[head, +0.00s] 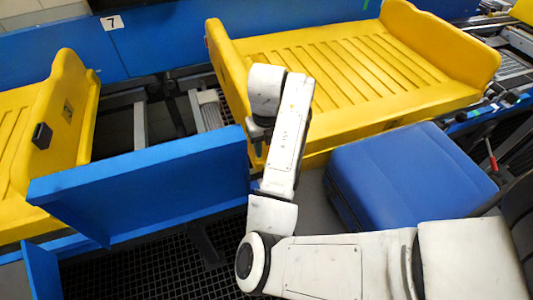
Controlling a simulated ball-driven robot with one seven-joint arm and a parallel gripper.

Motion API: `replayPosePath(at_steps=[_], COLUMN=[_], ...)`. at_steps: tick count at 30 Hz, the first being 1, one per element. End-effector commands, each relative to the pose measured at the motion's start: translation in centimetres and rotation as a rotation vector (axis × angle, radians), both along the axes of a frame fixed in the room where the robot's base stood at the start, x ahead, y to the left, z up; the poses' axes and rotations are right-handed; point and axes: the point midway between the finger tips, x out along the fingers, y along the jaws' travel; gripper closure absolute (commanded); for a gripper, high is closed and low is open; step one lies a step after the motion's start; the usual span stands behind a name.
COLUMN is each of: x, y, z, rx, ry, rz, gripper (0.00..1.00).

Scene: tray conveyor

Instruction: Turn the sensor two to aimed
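I cannot tell for certain which part is sensor two; no label for it is readable. A small black box (41,135) sits at the end wall of the left yellow tray (62,120), in the head view. My white arm reaches in from the lower right and bends up at the middle. My gripper (257,140) is a small dark part below the arm's end, beside the large yellow tray's near left corner. Its fingers are mostly hidden, so its opening cannot be told.
The large ribbed yellow tray (340,75) lies on the conveyor behind my arm. A blue suitcase (400,170) lies right of my arm. A blue panel (150,180) stands left of it, above a black grid floor (190,265).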

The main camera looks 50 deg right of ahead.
Motion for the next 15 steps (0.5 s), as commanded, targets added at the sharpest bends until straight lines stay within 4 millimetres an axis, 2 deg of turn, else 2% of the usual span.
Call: replayPosePath(at_steps=[1,6,15], x=[0.1,0.1,0.0], y=[0.1,0.1,0.0], z=[1.5,3.1,3.7], rx=[0.003,0.002,0.001], ry=[-0.005,-0.003,0.0], rz=[-0.001,0.0,0.001], gripper=[0.62,0.62,0.62])
